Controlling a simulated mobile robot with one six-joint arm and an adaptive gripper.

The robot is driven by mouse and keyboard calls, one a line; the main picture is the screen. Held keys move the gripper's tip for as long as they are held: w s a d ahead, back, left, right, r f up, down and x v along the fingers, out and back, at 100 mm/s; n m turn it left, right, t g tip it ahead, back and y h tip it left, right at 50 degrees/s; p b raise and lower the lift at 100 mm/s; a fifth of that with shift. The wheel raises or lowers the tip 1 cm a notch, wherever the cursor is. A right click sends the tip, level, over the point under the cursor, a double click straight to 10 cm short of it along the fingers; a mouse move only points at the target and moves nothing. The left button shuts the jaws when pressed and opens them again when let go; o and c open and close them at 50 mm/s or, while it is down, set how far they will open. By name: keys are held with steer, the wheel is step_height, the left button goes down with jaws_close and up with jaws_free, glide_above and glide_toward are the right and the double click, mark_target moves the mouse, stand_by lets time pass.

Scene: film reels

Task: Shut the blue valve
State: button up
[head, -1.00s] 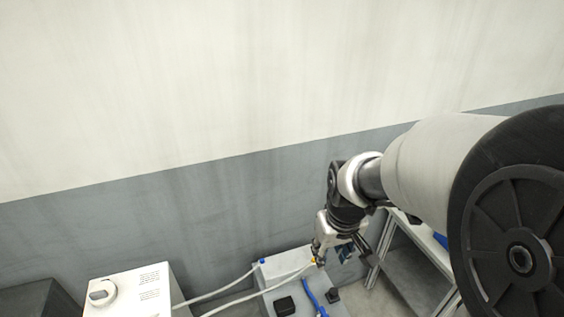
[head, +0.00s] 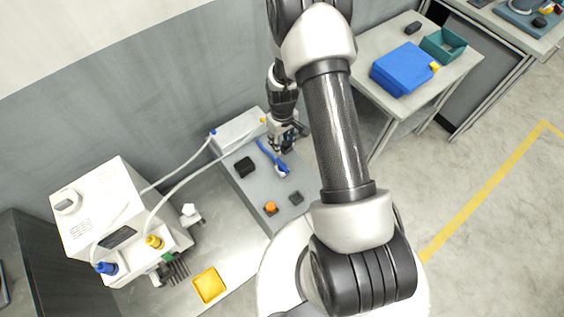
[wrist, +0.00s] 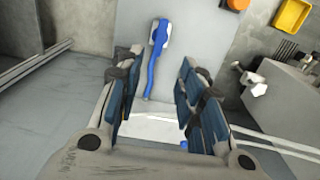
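A long blue piece (head: 268,154), seemingly the blue valve's lever, lies over the top of a grey bench unit, with a blue and white end (head: 281,170). In the wrist view the blue piece (wrist: 153,68) runs from its blue and white body (wrist: 159,34) down between my fingers. My gripper (head: 287,143) is above the back right part of the unit, close to the blue piece. In the wrist view my gripper (wrist: 161,62) is open, its two padded fingers wide apart with nothing between them in grip. Whether either finger touches the blue piece is unclear.
The grey unit (head: 240,183) also carries a black block (head: 244,167) and an orange knob (head: 270,208). Pale hoses run left to a white machine (head: 92,215) with blue and yellow fittings. A yellow tray (head: 209,285) lies in front. A table (head: 440,84) stands right.

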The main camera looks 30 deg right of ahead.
mark_target(282, 165)
step_height(282, 165, down, 15)
steer(key=b, duration=0.3)
steer(key=shift+f+b, duration=0.1)
steer(key=shift+b, duration=0.2)
jaws_close()
